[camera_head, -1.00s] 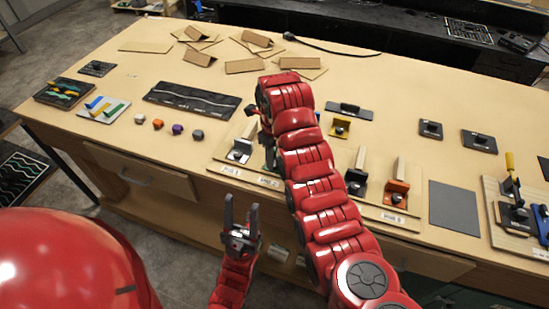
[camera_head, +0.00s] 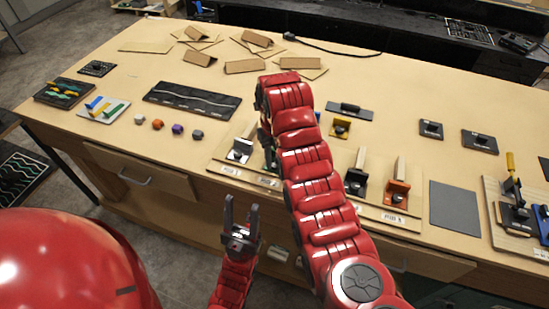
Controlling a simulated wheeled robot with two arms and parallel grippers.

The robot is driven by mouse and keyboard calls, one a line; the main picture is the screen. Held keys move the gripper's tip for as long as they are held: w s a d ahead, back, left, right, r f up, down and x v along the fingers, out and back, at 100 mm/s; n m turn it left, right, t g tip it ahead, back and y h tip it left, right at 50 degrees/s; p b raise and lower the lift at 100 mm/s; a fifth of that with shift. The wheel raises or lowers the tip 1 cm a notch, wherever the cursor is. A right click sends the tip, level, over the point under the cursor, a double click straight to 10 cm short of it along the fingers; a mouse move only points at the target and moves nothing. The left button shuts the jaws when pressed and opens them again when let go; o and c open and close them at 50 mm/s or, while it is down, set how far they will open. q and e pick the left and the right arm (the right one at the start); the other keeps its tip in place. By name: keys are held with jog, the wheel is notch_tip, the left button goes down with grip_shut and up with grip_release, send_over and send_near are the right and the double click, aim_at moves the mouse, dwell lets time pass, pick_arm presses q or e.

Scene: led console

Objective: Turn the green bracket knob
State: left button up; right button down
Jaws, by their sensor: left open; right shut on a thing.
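A row of bracket fixtures stands on a board (camera_head: 228,170) near the table's front edge. A silver-white bracket (camera_head: 240,150), a black bracket (camera_head: 356,182) and an orange bracket (camera_head: 397,190) show in it. My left gripper (camera_head: 241,218) is open and empty, in front of the table's edge.
A yellow bracket (camera_head: 340,127) and a dark plate (camera_head: 349,111) lie behind the row. Several small knobs (camera_head: 158,124) and a long dark panel (camera_head: 192,100) lie to the left. A grey sheet (camera_head: 455,205) lies right. Cardboard pieces (camera_head: 246,66) lie at the back.

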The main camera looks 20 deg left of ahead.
aim_at(274, 163)
jog(key=shift+w+r, duration=0.15)
jog(key=shift+r, duration=0.05)
jog(key=c, duration=0.9)
grip_release()
jog(key=shift+f, duration=0.1)
notch_tip(274, 163, up, 6)
jog(key=shift+a+f+p, duration=0.1)
jog(key=shift+a+p, duration=0.05)
jog(key=shift+p, duration=1.1)
notch_tip(274, 163, up, 12)
jog(key=b, duration=0.2)
jog(key=shift+d+f, duration=0.15)
jog(key=shift+d, duration=0.05)
